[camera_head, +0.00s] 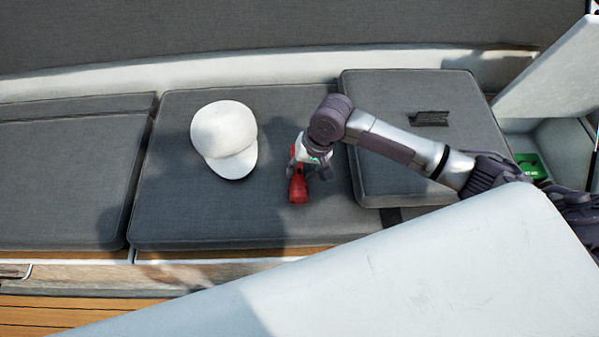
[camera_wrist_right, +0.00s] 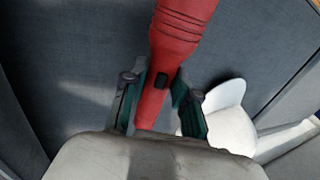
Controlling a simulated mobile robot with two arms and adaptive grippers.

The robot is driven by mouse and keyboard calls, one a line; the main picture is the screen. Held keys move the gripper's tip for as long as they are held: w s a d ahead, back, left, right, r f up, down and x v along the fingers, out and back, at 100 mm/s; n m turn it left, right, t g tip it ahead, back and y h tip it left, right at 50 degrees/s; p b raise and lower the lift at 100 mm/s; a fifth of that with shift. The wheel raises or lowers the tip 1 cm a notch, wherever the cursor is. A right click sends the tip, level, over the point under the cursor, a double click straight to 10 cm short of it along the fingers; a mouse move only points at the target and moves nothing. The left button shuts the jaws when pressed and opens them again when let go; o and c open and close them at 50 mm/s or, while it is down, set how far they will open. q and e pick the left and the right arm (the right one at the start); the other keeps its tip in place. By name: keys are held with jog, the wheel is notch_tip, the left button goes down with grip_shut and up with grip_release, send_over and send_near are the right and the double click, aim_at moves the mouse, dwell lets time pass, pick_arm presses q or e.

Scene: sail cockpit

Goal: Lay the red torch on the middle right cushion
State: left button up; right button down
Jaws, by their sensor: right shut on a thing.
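The red torch (camera_head: 298,187) is over the right part of the middle grey cushion (camera_head: 190,215), to the right of the white cap. My right gripper (camera_head: 309,171) is shut on it. In the right wrist view the torch (camera_wrist_right: 178,35) runs between the two green-lined fingers, its black switch showing and its wider ribbed part toward the top. I cannot tell whether the torch touches the cushion. A second, raised-looking grey cushion (camera_head: 385,100) lies just right of the torch, under my right arm. My left gripper is not in view.
A white cap (camera_head: 224,140) lies on the middle cushion and also shows in the wrist view (camera_wrist_right: 228,118). A small dark object (camera_head: 429,118) lies on the right cushion. A green item (camera_head: 530,166) sits at far right. A white panel (camera_head: 400,275) fills the lower right foreground.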

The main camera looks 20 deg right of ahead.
notch_tip(320, 180, down, 2)
jog(key=c, duration=0.9)
grip_release()
jog(key=p+v, duration=0.1)
jog(key=v, duration=1.1)
